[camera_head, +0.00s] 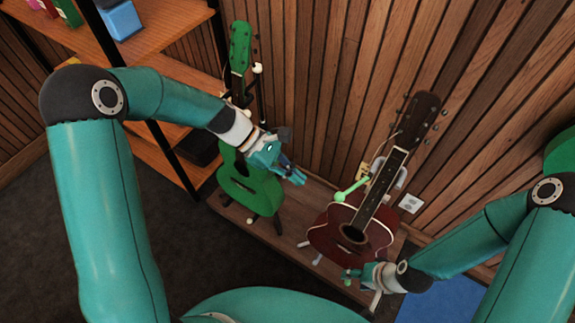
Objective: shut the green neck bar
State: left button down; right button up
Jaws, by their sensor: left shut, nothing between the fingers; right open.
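The green neck bar (353,187) is a short light-green rod with a rounded end. It sticks out to the left of the neck of a red-brown ukulele (330,234), at the upper edge of its body. It does not lie across the front of the neck. My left gripper (299,178) is shut and empty, to the left of the bar's rounded end with a gap between them. My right gripper (350,276) is open at the lower edge of the red-brown body. I cannot tell whether it touches the body.
A green ukulele (248,187) stands on a dark stand behind my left gripper. Both instruments stand on a low wooden platform (288,246) against a slatted wood wall (310,90). A shelf (160,25) is at upper left. A blue mat (440,300) lies at lower right.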

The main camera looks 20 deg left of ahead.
aim_at(354, 188)
pick_arm(q)
jog(key=s+d+f+p, duration=0.1)
jog(key=d, duration=0.6)
jog(key=shift+f, duration=0.4)
